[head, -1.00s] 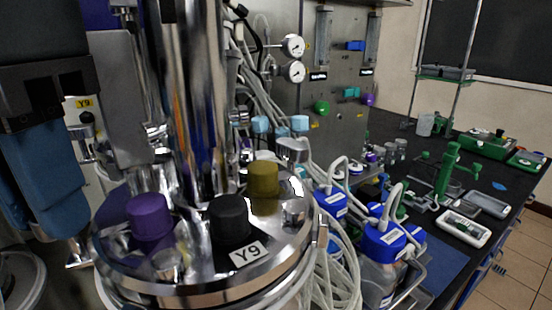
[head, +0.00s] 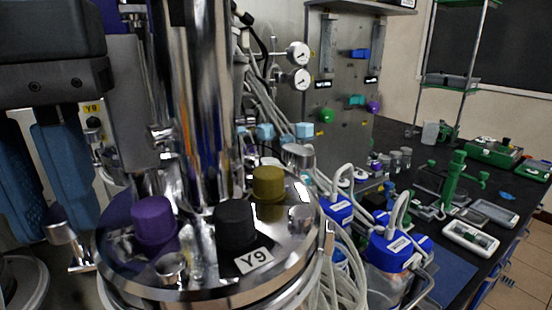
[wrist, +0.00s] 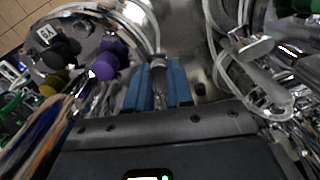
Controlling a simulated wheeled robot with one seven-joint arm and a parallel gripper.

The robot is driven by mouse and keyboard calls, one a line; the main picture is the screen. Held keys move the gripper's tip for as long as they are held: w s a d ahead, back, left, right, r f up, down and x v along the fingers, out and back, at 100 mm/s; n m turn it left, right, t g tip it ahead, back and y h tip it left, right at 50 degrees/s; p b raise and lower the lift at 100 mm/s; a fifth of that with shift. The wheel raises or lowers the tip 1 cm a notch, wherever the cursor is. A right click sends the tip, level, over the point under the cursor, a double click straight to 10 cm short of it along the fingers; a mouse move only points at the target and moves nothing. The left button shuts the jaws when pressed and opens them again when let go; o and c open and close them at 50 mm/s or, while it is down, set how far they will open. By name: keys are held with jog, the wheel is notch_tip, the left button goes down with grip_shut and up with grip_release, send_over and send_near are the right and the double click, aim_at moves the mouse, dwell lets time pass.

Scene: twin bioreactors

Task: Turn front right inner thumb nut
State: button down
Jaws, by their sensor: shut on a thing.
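My gripper (head: 50,225) is at the left of the head view, its two blue fingers pointing down beside the steel vessel lid (head: 200,290). In the wrist view my gripper (wrist: 158,105) has a small metal piece (wrist: 158,72) between its fingers, which look shut on it. It appears to be the thumb nut, though the fingers cover most of it. In the head view a metal fitting (head: 62,234) at the lid's left edge shows by the fingertips.
Purple (head: 152,220), black (head: 235,225) and olive (head: 268,185) caps and a Y9 label (head: 253,260) sit on the lid. A tall steel column rises behind them. Blue-capped bottles (head: 390,252) and tubing crowd the right. The wrist view shows hoses (wrist: 245,80) close by.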

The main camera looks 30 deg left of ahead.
aim_at(59, 215)
dwell(0.4)
jog(key=c, duration=1)
grip_release()
jog(key=shift+r+b, duration=0.45)
jog(key=shift+r, duration=3.45)
